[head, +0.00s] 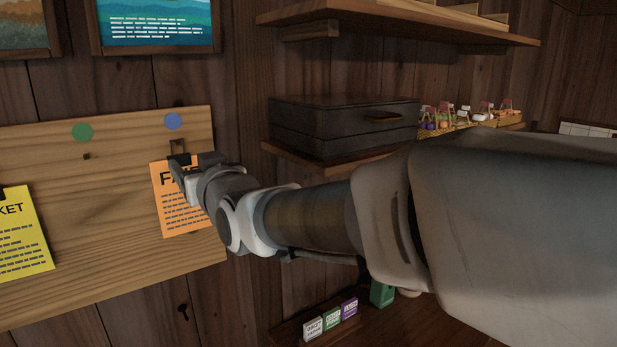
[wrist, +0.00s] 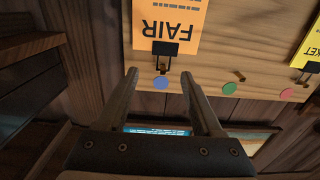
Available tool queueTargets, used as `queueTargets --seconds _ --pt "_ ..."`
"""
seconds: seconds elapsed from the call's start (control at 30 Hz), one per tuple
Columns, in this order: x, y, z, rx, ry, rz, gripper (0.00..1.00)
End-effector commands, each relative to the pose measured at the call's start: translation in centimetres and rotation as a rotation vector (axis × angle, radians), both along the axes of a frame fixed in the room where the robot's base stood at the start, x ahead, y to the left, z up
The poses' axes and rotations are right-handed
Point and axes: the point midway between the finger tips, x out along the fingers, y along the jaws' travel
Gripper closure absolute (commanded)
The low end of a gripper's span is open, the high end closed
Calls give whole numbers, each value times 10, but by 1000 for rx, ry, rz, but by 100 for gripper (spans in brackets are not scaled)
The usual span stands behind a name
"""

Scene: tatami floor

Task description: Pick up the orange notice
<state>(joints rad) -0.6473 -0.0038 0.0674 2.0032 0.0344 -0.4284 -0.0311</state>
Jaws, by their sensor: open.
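The orange notice (head: 178,212) hangs on the wooden board at the left of the head view, partly covered by my gripper. In the wrist view the notice (wrist: 168,22) appears upside down with the word FAIR, held by a black clip (wrist: 165,48) on a small hook below a blue dot. My gripper (wrist: 162,80) is open, its two fingers spread either side of the blue dot, with nothing between them. In the wrist picture the fingertips lie just short of the clip. In the head view my gripper (head: 182,165) is at the notice's top edge; contact cannot be told.
A yellow notice (head: 20,235) hangs to the left on the board (head: 110,200). Green (head: 82,132) and blue (head: 173,121) dots mark the board. A shelf with a dark case (head: 340,122) and small baskets (head: 460,122) stands right of the board, behind my arm.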

Motion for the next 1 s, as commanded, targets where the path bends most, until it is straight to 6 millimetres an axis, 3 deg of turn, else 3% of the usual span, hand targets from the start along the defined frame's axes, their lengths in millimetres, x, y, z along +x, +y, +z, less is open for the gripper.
queueTargets --seconds 0.37,0.7,1.0 --pt "18 18 3 0 0 1 32" --pt "44 48 7 -1 1 0 32" --pt "50 52 5 1 -1 0 32"
